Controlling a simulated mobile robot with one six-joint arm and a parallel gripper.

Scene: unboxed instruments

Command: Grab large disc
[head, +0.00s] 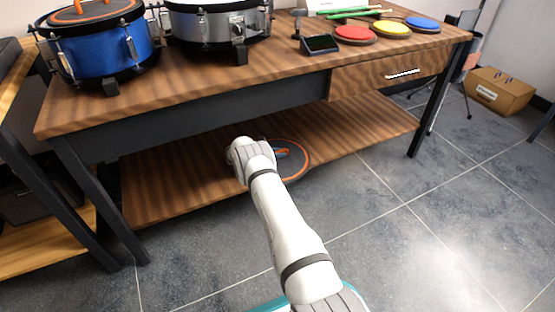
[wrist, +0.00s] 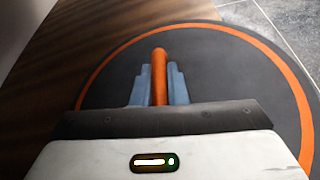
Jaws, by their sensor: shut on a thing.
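The large disc is dark grey with an orange ring near its rim and an orange handle bar across its middle. In the head view the disc (head: 297,156) is at the lower wooden shelf, partly hidden behind my arm. In the wrist view the disc (wrist: 225,70) fills most of the picture. My gripper (wrist: 160,85) is over the disc's middle, its blue-grey fingers shut on the orange handle (wrist: 160,62). My gripper also shows in the head view (head: 281,153). I cannot tell whether the disc rests on the shelf or is raised.
The lower shelf (head: 170,180) lies under the tabletop (head: 200,82), with table legs (head: 90,195) at the sides. Above are a blue drum (head: 105,50), a silver drum (head: 215,28) and coloured pads (head: 355,33). A cardboard box (head: 498,92) stands at right. The front floor is open.

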